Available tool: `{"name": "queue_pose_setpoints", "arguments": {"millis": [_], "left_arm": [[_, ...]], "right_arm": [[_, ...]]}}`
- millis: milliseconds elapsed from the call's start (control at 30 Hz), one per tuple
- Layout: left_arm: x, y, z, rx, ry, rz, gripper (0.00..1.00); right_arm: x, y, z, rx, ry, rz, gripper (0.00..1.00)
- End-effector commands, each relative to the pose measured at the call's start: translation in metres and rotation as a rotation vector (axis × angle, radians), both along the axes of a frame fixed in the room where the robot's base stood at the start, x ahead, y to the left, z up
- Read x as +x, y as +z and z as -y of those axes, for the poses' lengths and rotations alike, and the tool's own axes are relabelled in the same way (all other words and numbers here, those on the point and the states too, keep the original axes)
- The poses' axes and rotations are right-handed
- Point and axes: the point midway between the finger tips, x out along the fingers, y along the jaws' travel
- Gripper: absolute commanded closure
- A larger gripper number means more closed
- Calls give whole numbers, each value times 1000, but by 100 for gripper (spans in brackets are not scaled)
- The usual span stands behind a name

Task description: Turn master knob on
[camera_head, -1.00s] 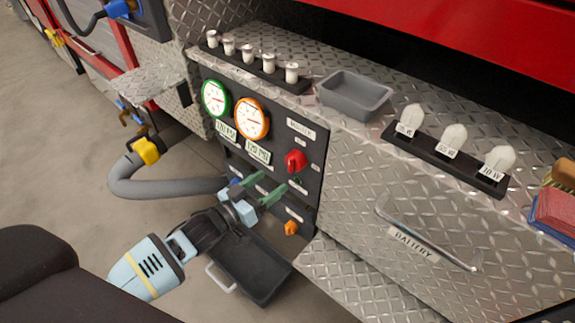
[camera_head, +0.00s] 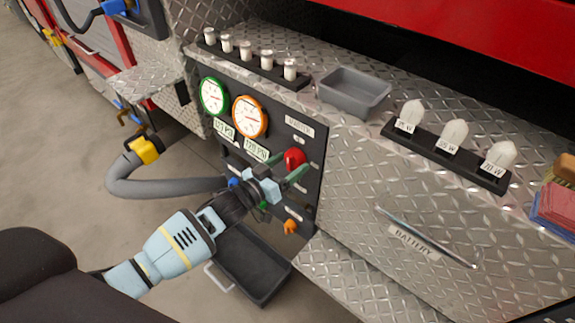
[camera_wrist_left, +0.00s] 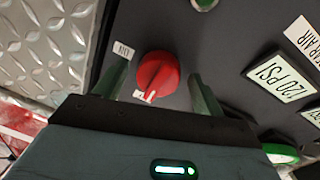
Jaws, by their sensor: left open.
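The red master knob (camera_head: 294,159) is on the dark control panel, below the MASTER label (camera_head: 299,126). My left gripper (camera_head: 280,168) is open in front of the panel, just below and left of the knob in the head view. In the left wrist view the knob (camera_wrist_left: 158,74) shows between the two green fingers of my gripper (camera_wrist_left: 160,85), a little ahead of them. Whether the fingers touch it cannot be told. A small white label (camera_wrist_left: 124,49) is beside the knob. My right gripper is not in view.
Green and orange gauges (camera_head: 249,117) are left of the knob. An orange knob (camera_head: 290,227) is below it. A grey tray (camera_head: 354,92) and bulb-shaped pieces (camera_head: 453,136) stand on the ledge above. A black bin (camera_head: 249,263) is below the panel.

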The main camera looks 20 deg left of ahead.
Motion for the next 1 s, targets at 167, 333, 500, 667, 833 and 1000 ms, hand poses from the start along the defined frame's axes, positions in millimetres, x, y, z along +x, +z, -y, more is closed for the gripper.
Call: {"name": "queue_pose_setpoints", "arguments": {"millis": [167, 333, 500, 667, 833, 1000], "left_arm": [[0, 0, 0, 0, 0, 0, 31], [0, 0, 0, 0, 0, 0, 46], [0, 0, 0, 0, 0, 0, 68], [0, 0, 0, 2, 0, 1, 75], [0, 1, 0, 29, -1, 11, 75], [0, 2, 0, 100, -1, 38, 75]], "right_arm": [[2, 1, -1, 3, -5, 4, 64], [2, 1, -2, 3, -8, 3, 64], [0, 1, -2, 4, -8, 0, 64], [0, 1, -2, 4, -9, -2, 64], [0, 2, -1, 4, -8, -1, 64], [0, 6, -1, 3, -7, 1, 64]]}}
